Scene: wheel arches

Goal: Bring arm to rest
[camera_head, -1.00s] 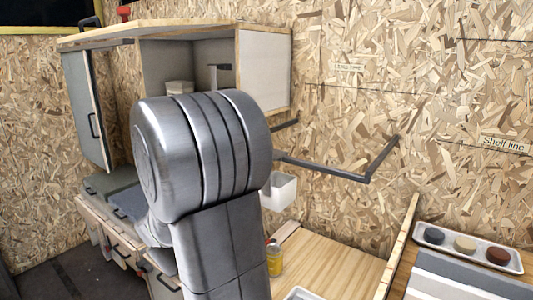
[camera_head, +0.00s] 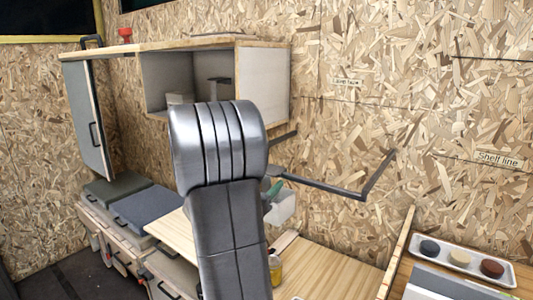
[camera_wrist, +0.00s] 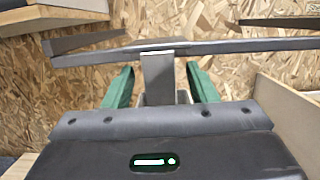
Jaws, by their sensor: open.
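My arm rises in the middle of the head view, its rounded grey joint high in front of the cabinet. My gripper (camera_wrist: 160,70) shows two green fingers spread apart in the wrist view, so it is open. A green part of it also shows in the head view (camera_head: 275,188), just right of my arm and near the wall bar. The dark wall bar (camera_wrist: 240,46) crosses the wrist view beyond the fingers. A grey upright piece stands between the fingers; I cannot tell whether it is held. My arm hides part of the bench.
The wall cabinet (camera_head: 264,85) has its left door open. The dark bar (camera_head: 325,187) juts from the chipboard wall. A white bin (camera_head: 283,208) hangs below it. A yellow jar (camera_head: 275,270) stands on the bench. A tray (camera_head: 462,259) with three round pieces lies at right.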

